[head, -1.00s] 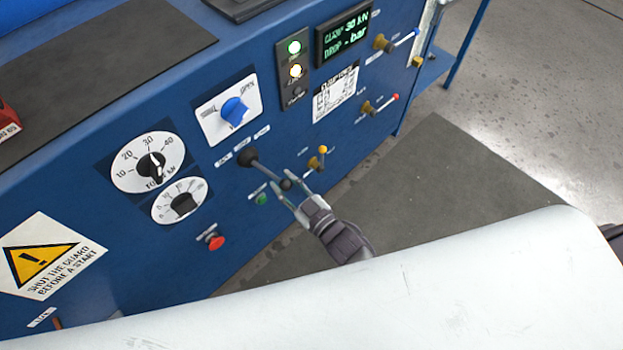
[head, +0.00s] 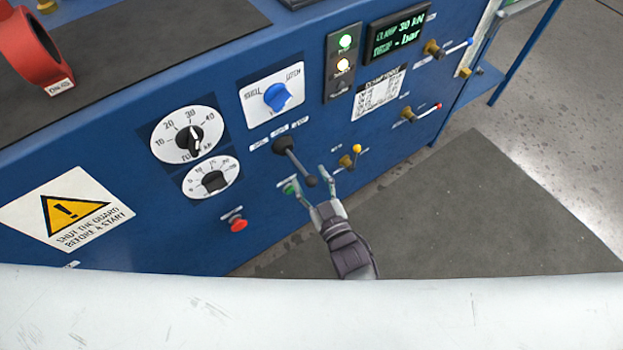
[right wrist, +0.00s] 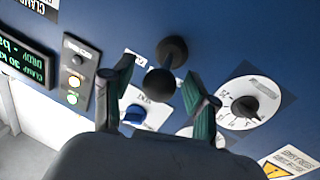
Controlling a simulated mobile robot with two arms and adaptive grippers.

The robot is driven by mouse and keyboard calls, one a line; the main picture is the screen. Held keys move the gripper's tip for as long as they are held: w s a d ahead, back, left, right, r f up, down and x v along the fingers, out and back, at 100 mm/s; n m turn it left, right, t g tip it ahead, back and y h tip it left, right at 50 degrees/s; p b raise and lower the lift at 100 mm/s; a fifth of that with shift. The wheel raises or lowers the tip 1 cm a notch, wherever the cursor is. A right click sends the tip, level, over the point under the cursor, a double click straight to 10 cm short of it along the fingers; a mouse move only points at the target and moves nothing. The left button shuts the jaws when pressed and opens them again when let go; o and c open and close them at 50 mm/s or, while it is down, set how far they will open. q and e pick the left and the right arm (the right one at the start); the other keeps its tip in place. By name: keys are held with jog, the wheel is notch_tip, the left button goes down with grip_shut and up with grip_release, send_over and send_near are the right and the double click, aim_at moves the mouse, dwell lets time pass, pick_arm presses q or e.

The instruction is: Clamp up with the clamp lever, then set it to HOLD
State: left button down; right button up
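The clamp lever (head: 299,167) is a black rod with a round knob, coming out of a dark boot on the blue panel and pointing down and right in the head view. Several small labels above it are too small to read. My right gripper (head: 306,178) is open, with its fingertips either side of the knob. In the right wrist view the knob (right wrist: 160,82) sits between the spread fingers (right wrist: 159,75), with gaps showing on both sides. The display (head: 398,35) reads CLAMP 30 kN and DROP - bar. My left gripper is out of view.
Near the lever are a blue knob (head: 277,96), a green button (head: 290,187), a red button (head: 238,224) and a yellow-tipped valve (head: 350,157). Two dials (head: 189,135) (head: 211,177) are at left. Green and yellowish lamps (head: 344,41) (head: 342,65) are lit.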

jog(key=shift+s+d, duration=0.1)
jog(key=v, duration=1.1)
jog(key=shift+s, duration=0.4)
jog(key=shift+d, duration=0.15)
